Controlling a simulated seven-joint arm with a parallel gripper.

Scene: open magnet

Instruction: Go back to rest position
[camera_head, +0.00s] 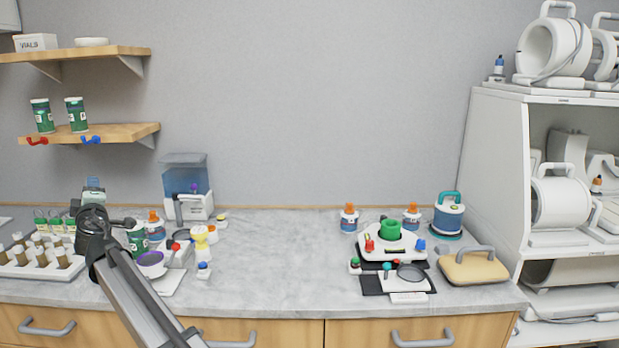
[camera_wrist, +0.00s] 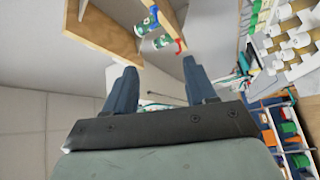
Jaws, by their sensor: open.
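My gripper (camera_head: 92,188) is at the left of the head view, above the left end of the counter and below the wooden shelves. My dark arm reaches up to it from the bottom edge. In the wrist view the two dark blue fingers of my gripper (camera_wrist: 160,82) stand well apart, with nothing held between them. Behind the fingers in the wrist view are the tilted shelves and the wall. In the head view the fingertips are too small to make out clearly.
A rack of vials (camera_head: 40,262) and a purple-rimmed bowl (camera_head: 152,262) are near my arm. The lower shelf (camera_head: 110,133) holds green jars. A white device with a green top (camera_head: 390,231) stands right. The marble counter's middle (camera_head: 280,255) is clear. A white cabinet (camera_head: 490,150) bounds the right.

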